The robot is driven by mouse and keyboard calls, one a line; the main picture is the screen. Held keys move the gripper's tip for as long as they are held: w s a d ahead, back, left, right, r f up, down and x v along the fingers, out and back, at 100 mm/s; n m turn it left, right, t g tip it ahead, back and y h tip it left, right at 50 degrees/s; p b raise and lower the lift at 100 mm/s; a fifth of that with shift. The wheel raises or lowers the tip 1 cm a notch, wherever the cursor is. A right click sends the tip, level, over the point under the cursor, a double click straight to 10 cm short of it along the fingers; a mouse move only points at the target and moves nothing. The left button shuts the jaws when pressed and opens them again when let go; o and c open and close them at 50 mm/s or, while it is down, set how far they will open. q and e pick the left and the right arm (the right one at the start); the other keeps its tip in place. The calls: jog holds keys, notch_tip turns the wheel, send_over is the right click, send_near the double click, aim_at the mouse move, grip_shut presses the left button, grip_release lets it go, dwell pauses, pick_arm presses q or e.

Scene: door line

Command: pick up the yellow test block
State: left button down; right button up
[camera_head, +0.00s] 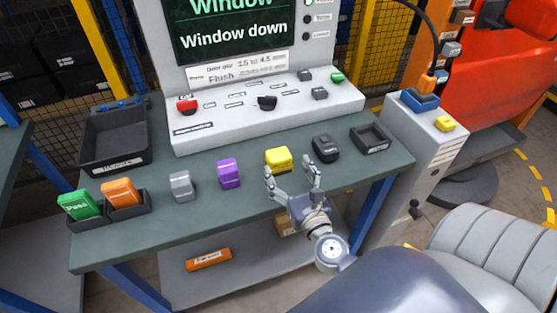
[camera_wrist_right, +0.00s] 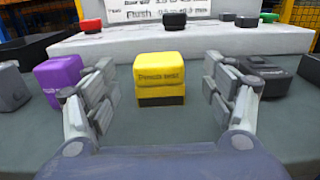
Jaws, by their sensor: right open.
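The yellow test block (camera_head: 279,159) sits on the dark green bench top, in front of the grey console. In the right wrist view the yellow block (camera_wrist_right: 160,78) is upright, with a dark lower band, midway between the fingers and beyond them. My right gripper (camera_head: 293,177) is open and empty at the bench's front edge, just short of the block. Its two fingers also show in the right wrist view (camera_wrist_right: 162,92), one on each side. I do not see my left gripper.
A purple block (camera_head: 229,173) stands left of the yellow one and a black device (camera_head: 326,147) right of it. A grey block (camera_head: 181,185), green and orange pieces in holders and a black tray (camera_head: 115,138) lie further left. The console (camera_head: 262,115) rises behind.

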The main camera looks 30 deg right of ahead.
aim_at(279, 155)
jog(key=shift+w+d, duration=0.15)
jog(key=shift+w, duration=0.5)
jog(key=x, duration=0.1)
jog(key=p+x, duration=0.1)
jog(key=x, duration=0.1)
jog(key=p+x, duration=0.1)
jog(key=shift+w+r, duration=0.25)
jog(key=shift+w+f, duration=0.1)
jog(key=shift+w, duration=0.25)
jog(key=c, duration=1.4)
